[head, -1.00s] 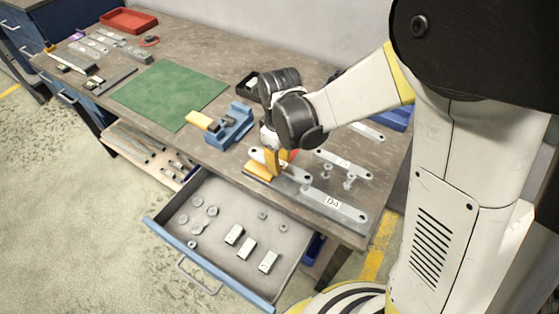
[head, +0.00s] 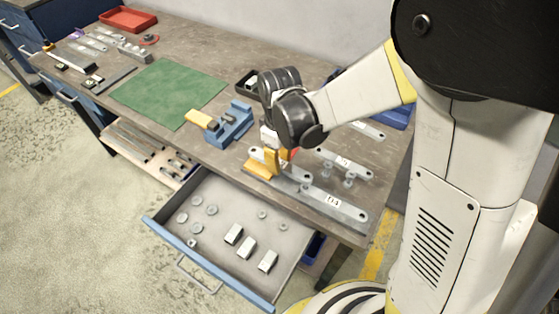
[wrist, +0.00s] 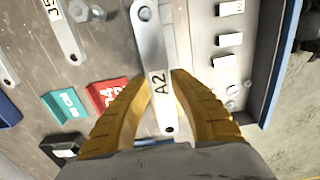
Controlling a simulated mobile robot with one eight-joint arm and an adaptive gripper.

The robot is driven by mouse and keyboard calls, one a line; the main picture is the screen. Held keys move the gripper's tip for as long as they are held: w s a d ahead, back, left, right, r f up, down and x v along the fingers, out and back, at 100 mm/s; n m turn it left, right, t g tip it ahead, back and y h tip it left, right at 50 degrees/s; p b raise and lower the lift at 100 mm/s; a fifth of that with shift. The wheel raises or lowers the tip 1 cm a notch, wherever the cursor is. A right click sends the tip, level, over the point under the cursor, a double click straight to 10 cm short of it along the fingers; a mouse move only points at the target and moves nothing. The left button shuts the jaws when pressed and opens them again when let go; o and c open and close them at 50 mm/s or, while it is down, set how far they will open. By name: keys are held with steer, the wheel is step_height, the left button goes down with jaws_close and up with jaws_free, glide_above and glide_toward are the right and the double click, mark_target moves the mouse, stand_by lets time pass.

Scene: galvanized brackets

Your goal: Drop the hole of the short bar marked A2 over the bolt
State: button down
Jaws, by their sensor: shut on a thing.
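The short bar marked A2 (wrist: 160,83) is a flat grey bar with a hole at each end. My gripper (head: 273,163) has its yellow fingers shut on the bar, and they also show on both sides of it in the wrist view (wrist: 163,100). The bar is held over the long bar marked D4 (head: 333,203), near the table's front edge. One holed end (wrist: 145,13) points away from my gripper. I cannot tell whether a bolt is under that hole. Two bolt-like pieces stand close by, a nearer one (head: 349,181) and a farther one (head: 326,170).
A bar marked J5 (head: 343,163) lies behind the bolts. An open drawer (head: 215,245) with washers and white blocks juts out in front. A blue vise (head: 232,122) and green mat (head: 165,93) are left.

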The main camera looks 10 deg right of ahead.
mark_target(279, 177)
steer(key=shift+f+b, duration=1.6)
steer(key=shift+f, duration=0.25)
steer(key=c, duration=1.1)
jaws_free()
steer(key=shift+c, duration=0.2)
steer(key=shift+r, duration=0.1)
step_height(279, 177, up, 12)
steer(key=shift+f, duration=0.1)
